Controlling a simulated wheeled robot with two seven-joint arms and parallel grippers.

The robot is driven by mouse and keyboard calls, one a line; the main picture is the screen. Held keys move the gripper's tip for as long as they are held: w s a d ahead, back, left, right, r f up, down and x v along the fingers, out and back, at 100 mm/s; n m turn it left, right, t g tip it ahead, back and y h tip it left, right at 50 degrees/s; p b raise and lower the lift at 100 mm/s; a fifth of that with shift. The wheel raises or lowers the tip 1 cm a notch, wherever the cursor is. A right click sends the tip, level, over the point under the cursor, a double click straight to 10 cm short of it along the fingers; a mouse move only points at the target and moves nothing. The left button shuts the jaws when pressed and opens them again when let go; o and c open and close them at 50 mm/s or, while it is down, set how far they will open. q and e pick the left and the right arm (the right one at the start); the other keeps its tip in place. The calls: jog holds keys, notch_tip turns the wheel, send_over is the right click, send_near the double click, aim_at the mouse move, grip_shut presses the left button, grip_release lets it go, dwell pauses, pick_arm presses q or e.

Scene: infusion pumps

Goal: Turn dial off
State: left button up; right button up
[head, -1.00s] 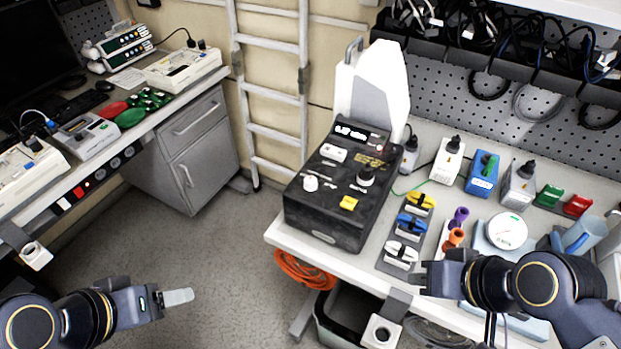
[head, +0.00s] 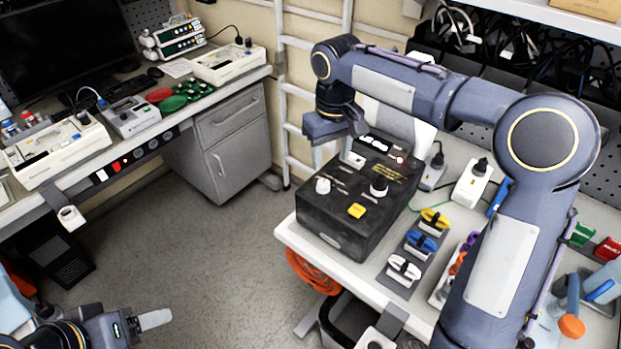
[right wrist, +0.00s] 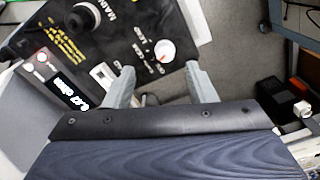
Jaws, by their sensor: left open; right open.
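The black pump box (head: 345,240) stands on the right-hand bench. Its top carries a white dial (head: 323,186), a black dial (head: 379,186) and a yellow knob (head: 356,211). In the right wrist view the white dial (right wrist: 165,50) lies beyond the gap between the fingertips, and the black dial (right wrist: 85,18) is at upper left. My right gripper (right wrist: 162,86) is open and empty over the box, apart from the dials. My left gripper (head: 152,320) is open and empty at lower left, above the floor.
Blue, yellow and white clamps (head: 405,268) lie in front and right of the box. A white plug-like unit (head: 473,182) stands behind them. A ladder (head: 297,115) leans behind the box. The left bench (head: 150,135) holds other devices. Floor between the benches is clear.

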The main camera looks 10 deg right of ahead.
aim_at(324, 183)
jog(key=shift+w+a+f, duration=0.3)
jog(key=shift+w+a, duration=0.15)
jog(key=shift+w, duration=0.05)
jog(key=shift+w+a+f, duration=0.1)
jog(key=shift+f, duration=0.15)
notch_tip(324, 183, down, 7)
jog(key=shift+f+p, duration=0.2)
jog(key=shift+p, duration=0.2)
jog(key=c, duration=1)
